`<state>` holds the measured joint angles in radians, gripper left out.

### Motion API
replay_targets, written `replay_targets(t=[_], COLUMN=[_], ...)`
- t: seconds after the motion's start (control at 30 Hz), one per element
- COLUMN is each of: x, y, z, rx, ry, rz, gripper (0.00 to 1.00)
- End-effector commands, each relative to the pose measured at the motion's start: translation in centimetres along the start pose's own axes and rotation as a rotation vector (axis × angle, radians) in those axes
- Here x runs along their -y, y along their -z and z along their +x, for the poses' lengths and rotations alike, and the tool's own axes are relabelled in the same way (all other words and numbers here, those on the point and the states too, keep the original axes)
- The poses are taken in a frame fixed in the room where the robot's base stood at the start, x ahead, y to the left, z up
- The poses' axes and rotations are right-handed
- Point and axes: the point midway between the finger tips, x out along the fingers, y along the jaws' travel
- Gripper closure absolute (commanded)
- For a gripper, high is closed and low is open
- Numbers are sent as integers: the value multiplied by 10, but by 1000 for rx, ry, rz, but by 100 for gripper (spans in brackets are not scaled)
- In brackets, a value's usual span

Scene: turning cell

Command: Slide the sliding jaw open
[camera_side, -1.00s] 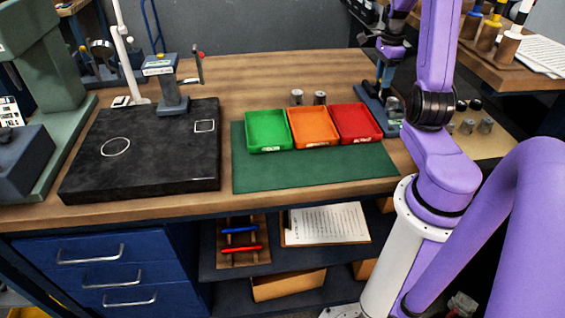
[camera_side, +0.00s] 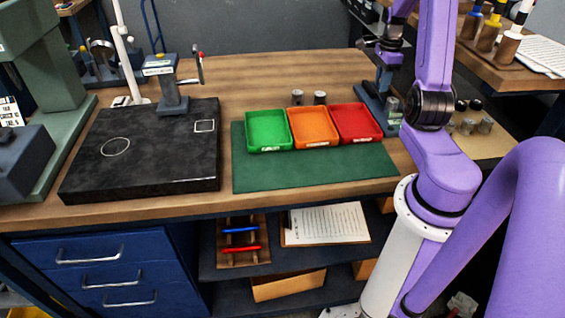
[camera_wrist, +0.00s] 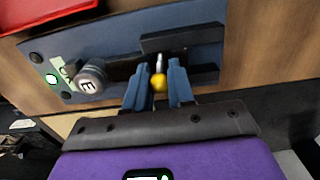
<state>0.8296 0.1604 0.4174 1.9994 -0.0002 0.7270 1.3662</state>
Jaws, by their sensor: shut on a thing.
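The blue-grey vise-like fixture (camera_wrist: 120,35) lies on the bench in the wrist view. It also shows in the side view (camera_side: 370,97), right of the red tray. Dark jaw blocks (camera_wrist: 180,40) stand on it; I cannot tell clearly which is the sliding jaw. A short metal pin with a brass-yellow ball knob (camera_wrist: 159,83) stands between the fingers of my gripper (camera_wrist: 158,66). My gripper is shut on the knob. In the side view my gripper (camera_side: 386,75) is small and partly hidden at the fixture. A grey cylinder marked "E" (camera_wrist: 90,80) sits left of the fingers on the fixture.
Green (camera_side: 268,146), orange (camera_side: 313,142) and red (camera_side: 357,139) trays stand left of the fixture on a green mat (camera_side: 310,170). Two small metal cylinders (camera_side: 308,97) stand behind the trays. A black surface plate (camera_side: 150,165) with a stand is at left.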

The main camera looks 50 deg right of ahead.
Motion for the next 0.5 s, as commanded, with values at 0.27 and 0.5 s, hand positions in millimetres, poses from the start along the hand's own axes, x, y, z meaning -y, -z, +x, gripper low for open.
replay_targets(t=[0.27, 0.5], x=[8, 15], y=[0, 0], z=[0, -1], rx=[0, -1], ry=[3, 4], rz=[0, 0], gripper=[88, 88])
